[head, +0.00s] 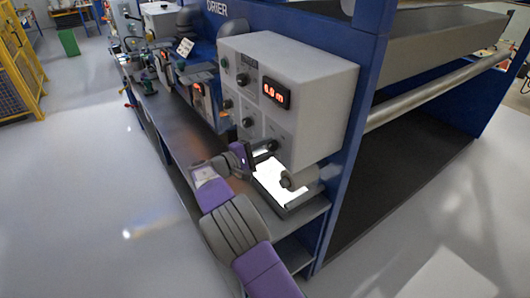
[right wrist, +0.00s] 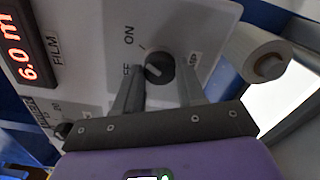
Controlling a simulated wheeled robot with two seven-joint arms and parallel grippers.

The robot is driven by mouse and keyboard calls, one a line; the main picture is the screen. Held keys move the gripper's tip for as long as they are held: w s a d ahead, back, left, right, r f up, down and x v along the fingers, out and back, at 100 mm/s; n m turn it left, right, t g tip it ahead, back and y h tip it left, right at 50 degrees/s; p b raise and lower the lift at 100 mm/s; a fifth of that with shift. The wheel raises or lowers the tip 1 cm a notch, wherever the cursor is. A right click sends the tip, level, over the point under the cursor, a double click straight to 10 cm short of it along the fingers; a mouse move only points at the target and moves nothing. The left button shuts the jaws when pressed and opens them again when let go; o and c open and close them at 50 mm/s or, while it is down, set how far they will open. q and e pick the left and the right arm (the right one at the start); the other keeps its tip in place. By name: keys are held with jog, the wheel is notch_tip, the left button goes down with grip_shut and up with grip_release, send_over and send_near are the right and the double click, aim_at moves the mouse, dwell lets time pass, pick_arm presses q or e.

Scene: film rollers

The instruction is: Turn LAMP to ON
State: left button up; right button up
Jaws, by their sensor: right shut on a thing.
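A dark round knob (right wrist: 160,66) with a light mark on its face sits on the grey control panel (head: 310,75). The word ON is printed beside it, and part of OFF shows next to a finger. No LAMP label is readable. My right gripper (head: 266,150) reaches the lower part of the panel. In the right wrist view its fingers (right wrist: 158,76) are on either side of the knob and shut on it; the knob's far side is partly hidden. My left gripper is not in view.
A red display (head: 276,94) reading 6.0 m and several other knobs are on the panel. A bright white surface (head: 270,172) and a pale roll (head: 300,180) lie just below. The blue machine frame (head: 350,150) stands to the right. Open floor lies left.

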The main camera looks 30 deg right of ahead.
dwell(0.5)
jog(key=o, duration=1.1)
jog(key=shift+c, duration=0.2)
jog(key=shift+a, duration=0.15)
jog(key=a, duration=0.7)
jog(key=shift+s+a, duration=0.15)
jog(key=shift+s, duration=0.15)
